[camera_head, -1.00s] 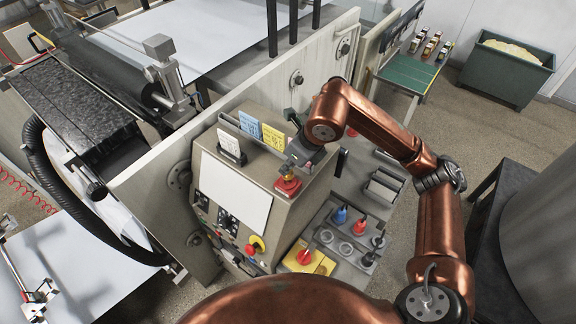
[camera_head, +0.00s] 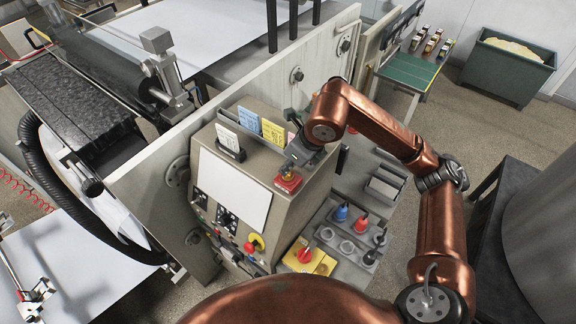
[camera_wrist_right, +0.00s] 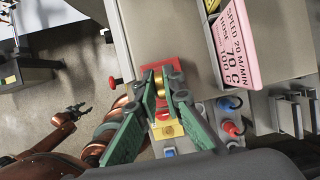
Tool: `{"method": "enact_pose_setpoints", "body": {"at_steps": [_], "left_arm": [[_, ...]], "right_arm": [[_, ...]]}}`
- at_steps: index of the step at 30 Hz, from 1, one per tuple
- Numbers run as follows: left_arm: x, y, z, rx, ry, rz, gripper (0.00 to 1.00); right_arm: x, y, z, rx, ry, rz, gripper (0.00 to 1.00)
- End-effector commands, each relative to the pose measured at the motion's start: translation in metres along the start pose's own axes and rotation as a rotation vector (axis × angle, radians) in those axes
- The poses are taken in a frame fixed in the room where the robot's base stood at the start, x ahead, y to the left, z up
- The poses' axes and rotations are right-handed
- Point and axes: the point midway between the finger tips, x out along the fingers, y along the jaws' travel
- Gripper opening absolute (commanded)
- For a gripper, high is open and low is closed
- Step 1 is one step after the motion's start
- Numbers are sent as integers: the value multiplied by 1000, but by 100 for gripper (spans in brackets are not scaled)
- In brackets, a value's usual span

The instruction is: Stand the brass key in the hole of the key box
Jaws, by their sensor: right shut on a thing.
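The key box (camera_head: 288,182) is a small red block on the right end of the console's top. In the right wrist view it is the red square (camera_wrist_right: 150,68) beyond my fingertips. My right gripper (camera_head: 294,165) is over it, pointing down. In the right wrist view its green-sided fingers (camera_wrist_right: 162,88) are shut on the brass key (camera_wrist_right: 160,84), a small gold piece. The key is over or at the red box. The fingers hide its lower end, so I cannot tell how deep it sits. My left gripper (camera_wrist_right: 76,112) shows small at the left; its jaws are unclear.
Upright cards (camera_head: 272,131) stand in a slot behind the box. A white sheet (camera_head: 234,188) covers the console's sloping face. The press wall (camera_head: 230,115) stands behind.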

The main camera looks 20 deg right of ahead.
Motion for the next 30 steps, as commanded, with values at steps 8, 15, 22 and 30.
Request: {"method": "enact_pose_setpoints", "body": {"at_steps": [8,15,22,30], "left_arm": [[0,0,0,0,0,0,40],[0,0,0,0,0,0,40],[0,-1,2,0,-2,-1,40],[0,0,1,0,-1,0,40]], "right_arm": [[0,0,0,0,0,0,22],[0,0,0,0,0,0,28],[-7,-1,0,0,-2,-2,28],[-58,-2,1,0,-3,-5,28]]}}
